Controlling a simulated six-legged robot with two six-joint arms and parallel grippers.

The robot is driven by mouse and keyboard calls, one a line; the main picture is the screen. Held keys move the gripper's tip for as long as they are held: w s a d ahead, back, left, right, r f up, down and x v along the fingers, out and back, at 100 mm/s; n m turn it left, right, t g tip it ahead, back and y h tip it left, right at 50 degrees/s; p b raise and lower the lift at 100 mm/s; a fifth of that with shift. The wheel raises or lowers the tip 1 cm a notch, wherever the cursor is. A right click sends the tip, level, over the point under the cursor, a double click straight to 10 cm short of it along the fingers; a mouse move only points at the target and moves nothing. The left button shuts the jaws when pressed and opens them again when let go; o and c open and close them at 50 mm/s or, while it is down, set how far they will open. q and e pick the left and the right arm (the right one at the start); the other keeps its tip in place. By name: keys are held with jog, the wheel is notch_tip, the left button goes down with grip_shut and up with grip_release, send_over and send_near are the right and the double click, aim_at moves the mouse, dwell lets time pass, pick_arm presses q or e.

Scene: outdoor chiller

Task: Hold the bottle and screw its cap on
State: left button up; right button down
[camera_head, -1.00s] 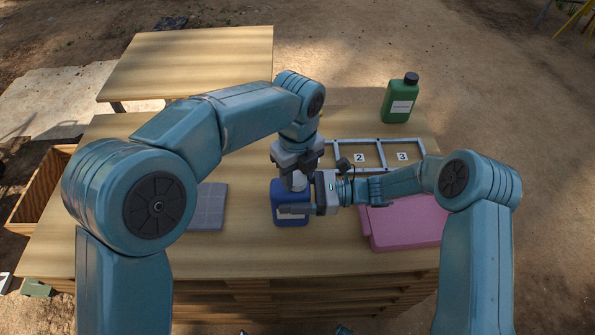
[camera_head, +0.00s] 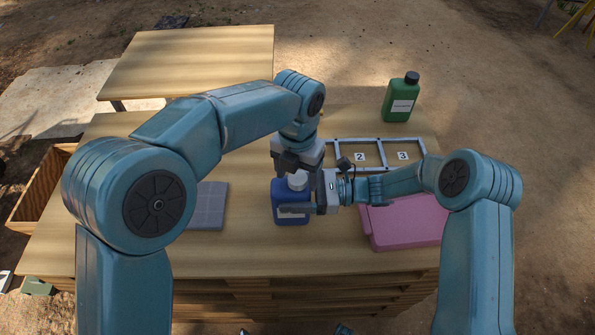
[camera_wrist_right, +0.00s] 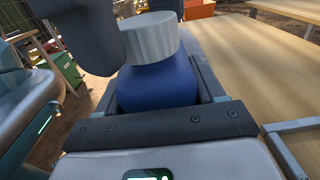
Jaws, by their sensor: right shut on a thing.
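A blue bottle (camera_head: 291,205) with a pale label stands upright on the table in the head view. Its white ribbed cap (camera_wrist_right: 150,38) sits on its neck; whether it is fully tight I cannot tell. My right gripper (camera_head: 300,209) is shut on the bottle's body from the right, and the bottle (camera_wrist_right: 155,85) fills the jaws in the right wrist view. My left gripper (camera_head: 298,164) is just above and behind the cap, pointing down. Its dark fingers look apart and off the cap, one at the left in the wrist view.
A grey tiled pad (camera_head: 208,206) lies left of the bottle. A frame marked 2 and 3 (camera_head: 382,141) lies behind at the right. A pink case (camera_head: 408,223) is at the right. A green bottle (camera_head: 399,100) with a black cap stands at the back right.

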pick_arm(q)
jog(key=shift+r, duration=2.25)
jog(key=shift+c, duration=0.5)
jog(key=shift+n, duration=0.3)
